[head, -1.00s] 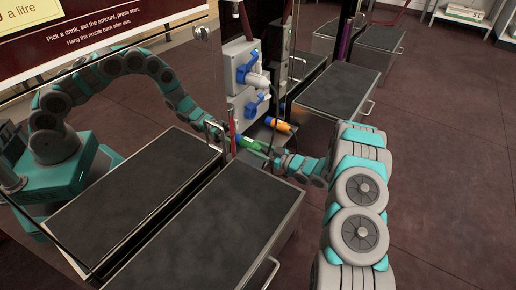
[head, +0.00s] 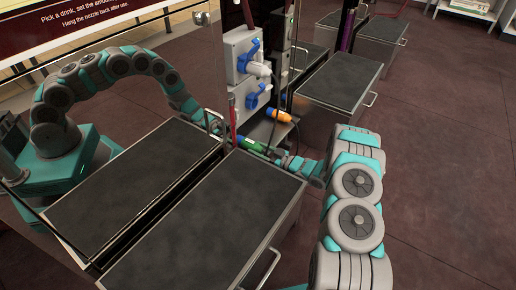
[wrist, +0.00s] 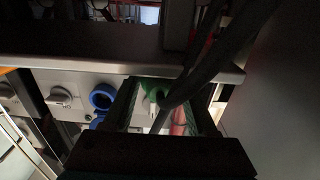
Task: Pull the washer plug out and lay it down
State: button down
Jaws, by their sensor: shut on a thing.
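My gripper (head: 266,152) is low in front of the pump's socket panel, shut on a green plug (head: 248,144). In the wrist view the green plug (wrist: 153,88) shows between the two dark fingers, with a dark cable crossing in front. A white plug (head: 259,69) sits in the upper blue socket (head: 246,55). The lower blue socket (head: 258,93) holds no plug. An orange plug (head: 279,115) is just above and to the right of my gripper. No label shows which plug is the washer's.
Dark-topped metal cabinets (head: 205,225) stand in front, with another (head: 340,75) behind. A pale shelf edge (wrist: 100,68) crosses above the sockets in the wrist view. A mirrored panel at left reflects my arm. The floor at right is clear.

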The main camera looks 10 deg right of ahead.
jog(key=shift+f, duration=0.2)
dwell(0.4)
jog(key=shift+c, duration=0.6)
grip_release()
jog(key=shift+p+v, duration=0.55)
jog(key=shift+v, duration=3.35)
